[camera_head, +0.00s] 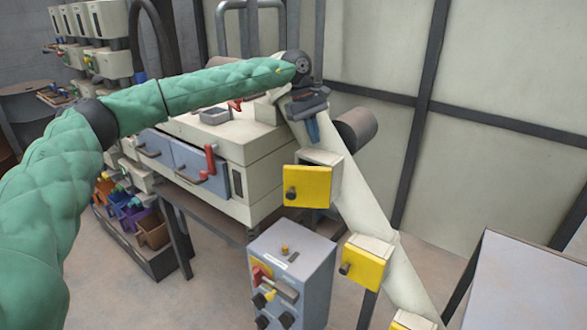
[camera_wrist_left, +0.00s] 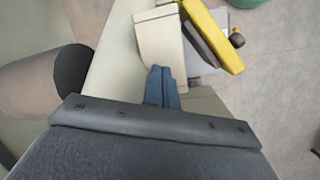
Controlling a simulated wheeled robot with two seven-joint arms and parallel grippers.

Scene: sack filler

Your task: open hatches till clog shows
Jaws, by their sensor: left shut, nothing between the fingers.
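A pale sloping chute (camera_head: 352,200) runs down to the right with yellow hatches along it. The upper hatch (camera_head: 307,187) has a dark knob and also shows in the left wrist view (camera_wrist_left: 213,38). The middle hatch (camera_head: 364,265) lies flat against its housing; the lowest (camera_head: 412,321) is cut off by the picture's bottom edge. No clog shows. My left gripper (camera_head: 313,131), with blue fingers (camera_wrist_left: 162,88), is shut and empty just above the upper hatch, over the chute. My right gripper is not in view.
A grey control box (camera_head: 291,285) with knobs and a red lever stands left of the chute. A large pale machine (camera_head: 200,165) with red handles is behind it. A grey table (camera_head: 525,290) is at lower right. Coloured bins (camera_head: 135,218) stand at left.

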